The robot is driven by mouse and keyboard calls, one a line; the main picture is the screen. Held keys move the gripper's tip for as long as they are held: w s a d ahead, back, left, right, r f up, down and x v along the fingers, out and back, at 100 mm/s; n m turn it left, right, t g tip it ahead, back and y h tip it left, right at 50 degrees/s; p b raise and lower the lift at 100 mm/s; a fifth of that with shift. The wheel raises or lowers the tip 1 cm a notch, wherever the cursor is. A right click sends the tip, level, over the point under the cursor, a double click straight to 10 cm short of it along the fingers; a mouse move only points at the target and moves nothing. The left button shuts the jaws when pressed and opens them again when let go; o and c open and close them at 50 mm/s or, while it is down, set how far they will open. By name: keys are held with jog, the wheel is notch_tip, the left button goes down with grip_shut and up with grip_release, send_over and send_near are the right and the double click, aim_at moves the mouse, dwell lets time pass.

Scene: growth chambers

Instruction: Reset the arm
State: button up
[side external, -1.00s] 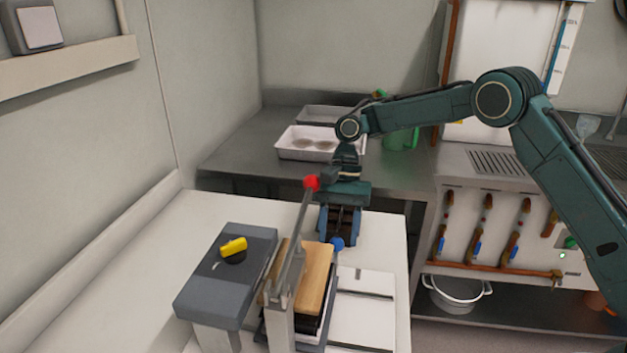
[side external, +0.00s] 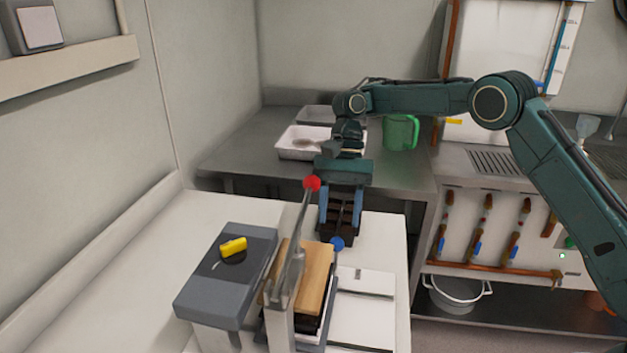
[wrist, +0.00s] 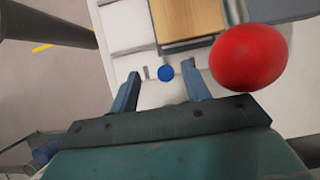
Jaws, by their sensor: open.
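My gripper (side external: 340,236) points down above the far end of the white table, with its jaws apart and nothing between them. It also shows in the wrist view (wrist: 163,88), with its two blue fingers spread. The lever press beside it has a red ball (side external: 312,183) on its raised handle. The red ball (wrist: 248,57) looks large and close at the right of the wrist view. A blue knob (side external: 337,243) sits low by my fingertips in the side view. In the wrist view the blue knob (wrist: 165,73) lies beyond the gap between the fingers; contact cannot be told.
A wooden block (side external: 315,280) stands in the press. A grey box with a yellow knob (side external: 233,246) is to its left. White trays (side external: 297,150) and a green jug (side external: 401,132) stand on the steel bench behind. The white table's left part is clear.

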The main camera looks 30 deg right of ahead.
jog(key=shift+r, duration=0.1)
jog(key=shift+s+r, duration=0.15)
jog(key=shift+r, duration=0.25)
jog(key=s+d+r+n+t, duration=0.2)
jog(key=s+r+n+t, duration=0.25)
jog(key=s+r, duration=0.9)
jog(key=s+d+f+n+t+h, duration=0.1)
jog(key=s+d+n+t, duration=0.1)
jog(key=s+d, duration=0.3)
jog(key=s+d+f+n+t+h, duration=0.2)
jog(key=s+d, duration=0.4)
jog(key=s, duration=0.6)
jog(key=shift+s+t+h, duration=0.2)
jog(key=shift+t+h, duration=0.1)
jog(key=shift+t, duration=0.05)
jog(key=shift+n, duration=0.25)
